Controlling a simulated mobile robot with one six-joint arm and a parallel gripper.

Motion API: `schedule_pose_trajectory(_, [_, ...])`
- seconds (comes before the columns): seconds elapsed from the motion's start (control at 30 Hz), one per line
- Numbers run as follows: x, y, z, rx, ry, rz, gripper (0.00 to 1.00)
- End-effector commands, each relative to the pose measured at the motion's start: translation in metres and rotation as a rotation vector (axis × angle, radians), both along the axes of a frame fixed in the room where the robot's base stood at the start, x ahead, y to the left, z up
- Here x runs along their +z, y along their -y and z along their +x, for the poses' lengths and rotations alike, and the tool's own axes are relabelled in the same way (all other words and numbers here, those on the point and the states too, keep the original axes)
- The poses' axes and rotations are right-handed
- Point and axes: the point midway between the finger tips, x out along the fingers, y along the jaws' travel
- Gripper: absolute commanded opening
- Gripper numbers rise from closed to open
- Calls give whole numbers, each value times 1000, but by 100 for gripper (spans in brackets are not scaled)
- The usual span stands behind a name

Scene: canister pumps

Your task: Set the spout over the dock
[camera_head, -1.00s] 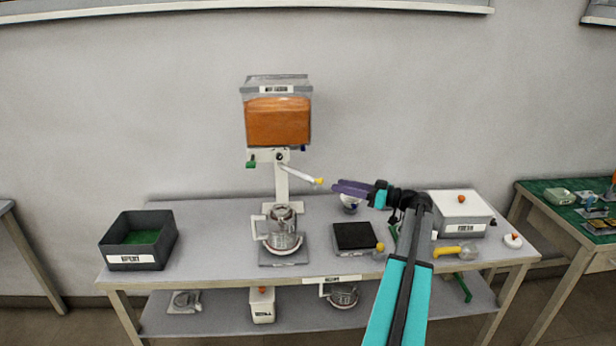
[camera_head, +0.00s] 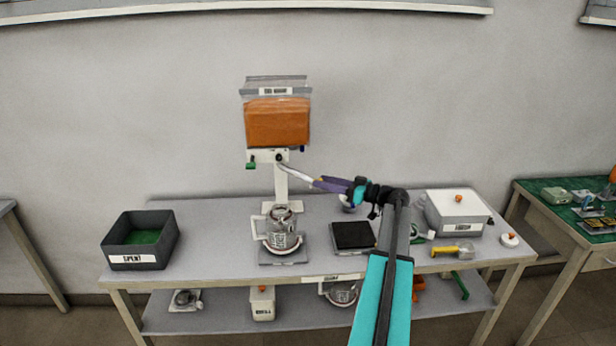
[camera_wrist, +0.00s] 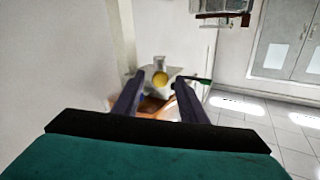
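The spout (camera_head: 295,173) is a thin white arm slanting down to the right from the pump stand's pivot (camera_head: 280,157). My gripper (camera_head: 318,182), with purple fingers, is at its outer end in the head view. The stand carries an orange-filled canister (camera_head: 277,122). A glass jug (camera_head: 282,238) stands below it. I cannot tell which part is the dock.
A black square pad (camera_head: 352,236) lies right of the jug. A dark bin (camera_head: 158,236) stands at the table's left, and a white box (camera_head: 456,212) at the right. A yellow-handled tool (camera_head: 450,251) lies in front of the box. A white bowl-like item is partly hidden behind my gripper.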

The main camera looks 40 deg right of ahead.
Motion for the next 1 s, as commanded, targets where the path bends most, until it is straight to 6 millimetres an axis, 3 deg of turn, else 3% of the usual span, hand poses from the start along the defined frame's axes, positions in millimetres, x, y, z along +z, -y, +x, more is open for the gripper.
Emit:
schedule_pose_trajectory(0.43, [2, -20, 56, 0, 0, 0, 39])
schedule_pose_trajectory(0.93, [0, -23, 65, -2, 0, 0, 39])
schedule_pose_trajectory(1.0, [0, -23, 65, -2, 0, 0, 27])
